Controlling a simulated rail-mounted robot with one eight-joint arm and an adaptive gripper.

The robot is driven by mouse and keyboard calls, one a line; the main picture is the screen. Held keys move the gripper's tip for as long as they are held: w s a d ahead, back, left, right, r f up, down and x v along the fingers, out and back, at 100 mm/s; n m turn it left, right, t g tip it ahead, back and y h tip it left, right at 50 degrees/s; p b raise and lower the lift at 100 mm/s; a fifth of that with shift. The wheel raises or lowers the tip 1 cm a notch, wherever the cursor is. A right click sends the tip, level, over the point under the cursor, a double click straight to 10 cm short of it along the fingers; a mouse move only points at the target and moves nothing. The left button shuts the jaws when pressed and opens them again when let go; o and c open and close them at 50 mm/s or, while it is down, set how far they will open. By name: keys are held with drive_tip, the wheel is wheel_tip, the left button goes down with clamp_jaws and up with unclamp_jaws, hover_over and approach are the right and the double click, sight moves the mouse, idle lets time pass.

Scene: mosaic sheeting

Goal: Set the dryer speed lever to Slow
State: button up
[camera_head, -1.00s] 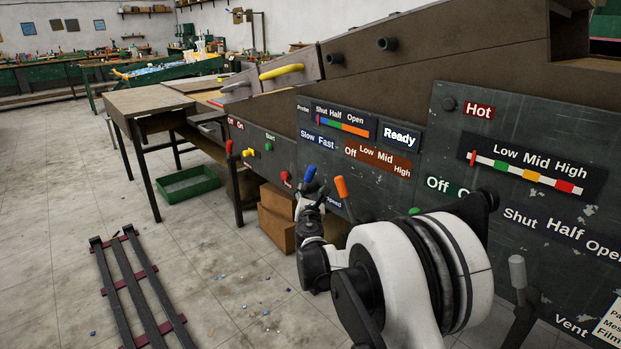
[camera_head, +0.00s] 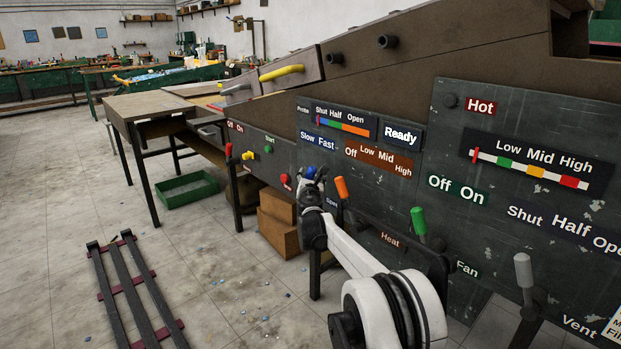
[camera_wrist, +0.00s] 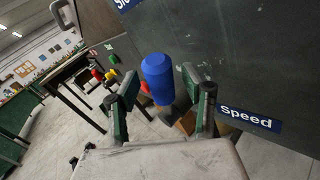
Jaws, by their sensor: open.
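The speed lever has a blue handle (camera_wrist: 158,78). In the wrist view it stands between the two fingers of my open gripper (camera_wrist: 165,100), with a visible gap to the fingers at least on one side. The "Speed" label (camera_wrist: 249,118) is on the panel to its right. In the head view the blue handle (camera_head: 311,172) shows just above my gripper (camera_head: 312,188), below the "Slow Fast" label (camera_head: 318,140). The handle is nearer the Slow end of that label. The lever's lower part is mostly hidden by my gripper.
An orange lever (camera_head: 341,188) stands close to the right of my gripper, and a green lever (camera_head: 418,222) is further right. Red knob (camera_head: 286,181) is to the left. Cardboard boxes (camera_head: 277,232) sit on the floor below. The floor at left is mostly open.

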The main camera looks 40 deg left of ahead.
drive_tip(key=shift+w+a, duration=0.3)
drive_tip(key=shift+w, duration=0.05)
clamp_jaws()
idle(0.3)
